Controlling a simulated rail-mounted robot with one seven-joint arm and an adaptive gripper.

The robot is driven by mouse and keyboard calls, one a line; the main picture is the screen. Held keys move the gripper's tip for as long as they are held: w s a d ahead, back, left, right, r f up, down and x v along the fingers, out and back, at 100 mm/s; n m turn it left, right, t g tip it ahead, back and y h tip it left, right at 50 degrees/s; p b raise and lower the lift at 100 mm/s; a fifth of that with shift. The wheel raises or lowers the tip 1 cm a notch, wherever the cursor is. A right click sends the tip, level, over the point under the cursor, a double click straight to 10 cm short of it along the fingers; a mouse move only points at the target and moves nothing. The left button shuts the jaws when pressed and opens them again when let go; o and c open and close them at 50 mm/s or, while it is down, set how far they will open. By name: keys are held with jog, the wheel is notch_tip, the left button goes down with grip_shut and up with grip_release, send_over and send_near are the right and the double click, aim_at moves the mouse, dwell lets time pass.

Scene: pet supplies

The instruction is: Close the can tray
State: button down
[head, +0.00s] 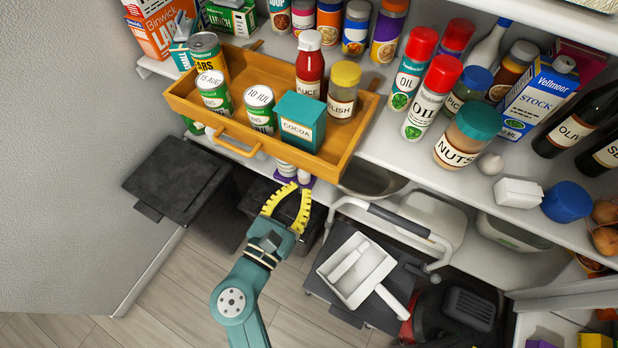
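The can tray (188,103) is a wooden drawer-like tray on the upper shelf, at the upper left of the head view. Its front hangs out past the shelf edge. It holds several cans, a red sauce bottle (309,66), a yellow-lidded relish jar (343,90) and a teal-lidded cocoa box (299,122). A light handle (236,146) is on its front face. My gripper (298,188) has yellow ribbed fingers with a gap between the tips. It is open and empty, in front of and below the tray's front right part, apart from the handle.
Oil cans (428,98), a nuts jar (468,136) and a stock carton (540,97) stand on the shelf to the right. Below are a black bin (177,181), a step stool (400,221) and a white dustpan (357,271). Floor is clear at lower left.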

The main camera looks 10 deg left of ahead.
aim_at(313, 170)
jog(key=shift+b+x, duration=0.5)
jog(key=shift+x, duration=1.6)
